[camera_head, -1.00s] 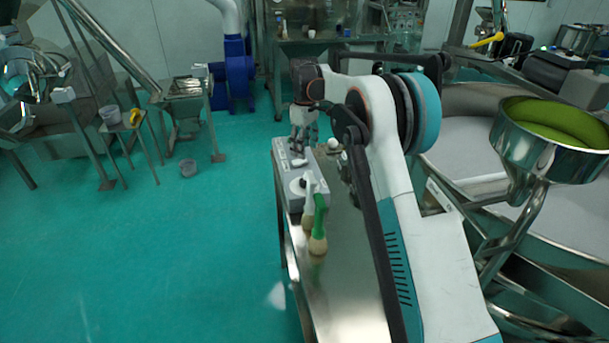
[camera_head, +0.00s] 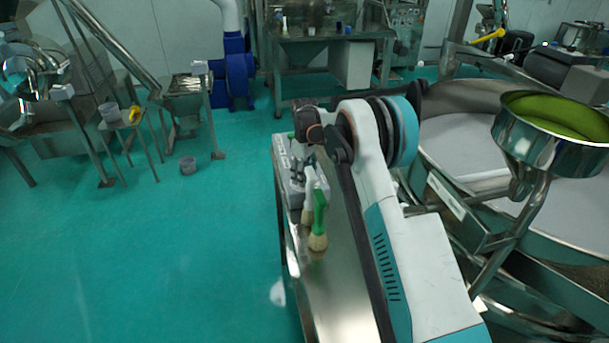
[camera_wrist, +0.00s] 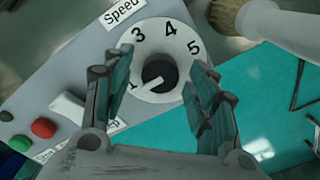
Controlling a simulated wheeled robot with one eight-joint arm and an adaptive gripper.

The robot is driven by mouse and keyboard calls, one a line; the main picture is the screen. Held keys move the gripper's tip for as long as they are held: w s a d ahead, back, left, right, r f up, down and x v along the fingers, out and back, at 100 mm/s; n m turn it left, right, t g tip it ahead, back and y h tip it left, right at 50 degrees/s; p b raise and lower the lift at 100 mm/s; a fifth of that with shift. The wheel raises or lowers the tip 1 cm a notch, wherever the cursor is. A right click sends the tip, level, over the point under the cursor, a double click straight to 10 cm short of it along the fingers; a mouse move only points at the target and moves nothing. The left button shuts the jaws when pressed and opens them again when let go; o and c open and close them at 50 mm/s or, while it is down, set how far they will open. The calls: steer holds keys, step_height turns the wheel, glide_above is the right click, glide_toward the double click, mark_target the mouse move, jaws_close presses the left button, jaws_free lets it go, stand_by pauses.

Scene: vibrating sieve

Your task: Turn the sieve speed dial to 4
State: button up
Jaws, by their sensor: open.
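The speed dial (camera_wrist: 160,50) is a white disc with a black knob (camera_wrist: 158,74) on a grey control box (camera_wrist: 75,75), under a "Speed" label. The numbers 3, 4 and 5 show on it, and a partly covered 1 is at lower left. The knob's white pointer is toward the lower left, near the 1. My gripper (camera_wrist: 162,80) is open, one finger on each side of the knob, apart from it. In the head view my gripper (camera_head: 298,160) is over the control box (camera_head: 282,162), and the dial is hidden there.
Brushes stand beside the box on the steel table, one with a green handle (camera_head: 319,208); a pale-handled brush (camera_wrist: 270,22) is close to the right finger. A white rocker switch (camera_wrist: 75,108), a red button (camera_wrist: 43,128) and a green button (camera_wrist: 20,143) are left of the dial.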

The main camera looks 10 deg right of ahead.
steer(key=c, duration=1.1)
